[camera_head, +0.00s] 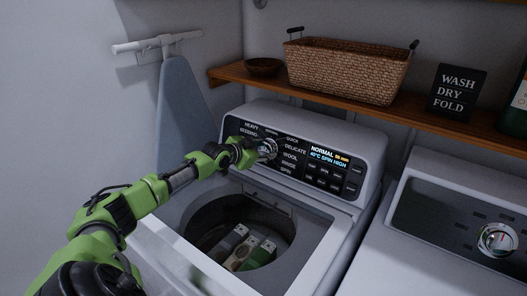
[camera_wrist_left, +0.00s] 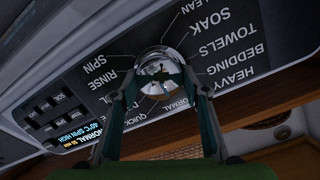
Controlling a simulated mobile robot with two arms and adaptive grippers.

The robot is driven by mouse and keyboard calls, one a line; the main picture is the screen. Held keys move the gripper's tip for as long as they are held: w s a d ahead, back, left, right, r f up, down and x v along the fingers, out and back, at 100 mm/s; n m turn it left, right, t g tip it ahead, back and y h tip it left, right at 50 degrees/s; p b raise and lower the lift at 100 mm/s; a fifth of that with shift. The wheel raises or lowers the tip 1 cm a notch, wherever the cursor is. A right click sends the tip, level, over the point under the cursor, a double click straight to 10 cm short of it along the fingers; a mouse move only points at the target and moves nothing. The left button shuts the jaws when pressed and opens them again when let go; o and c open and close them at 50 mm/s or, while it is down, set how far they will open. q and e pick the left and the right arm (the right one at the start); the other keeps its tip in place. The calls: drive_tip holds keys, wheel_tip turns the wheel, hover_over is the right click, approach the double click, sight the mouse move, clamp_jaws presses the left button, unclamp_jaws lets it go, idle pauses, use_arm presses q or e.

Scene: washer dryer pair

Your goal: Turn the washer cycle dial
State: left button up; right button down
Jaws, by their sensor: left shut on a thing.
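The washer cycle dial (camera_head: 268,148) is a round chrome knob on the washer's black control panel (camera_head: 303,160). Cycle names such as Heavy, Bedding, Delicate and Wool ring it. My left gripper (camera_head: 258,150) reaches it from the left and is shut on it. In the left wrist view the dial (camera_wrist_left: 160,68) sits between the two fingers of my left gripper (camera_wrist_left: 162,90), one on each side. The lit display (camera_head: 328,158) reads Normal, 40°C, Spin High. My fingers hide part of the dial and some labels. My right gripper is not in view.
Above runs a wooden shelf (camera_head: 420,118) with a wicker basket (camera_head: 345,70), bowl (camera_head: 263,67) and sign (camera_head: 457,91). An ironing board (camera_head: 183,105) hangs left.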

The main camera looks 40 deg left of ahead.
use_arm(q)
drive_tip(key=shift+m, duration=0.3)
drive_tip(key=o, duration=1.1)
drive_tip(key=shift+s+r, duration=0.15)
drive_tip(key=shift+s, duration=0.5)
drive_tip(key=v, duration=1)
drive_tip(key=shift+s+d+r, duration=0.2)
drive_tip(key=shift+r, duration=0.1)
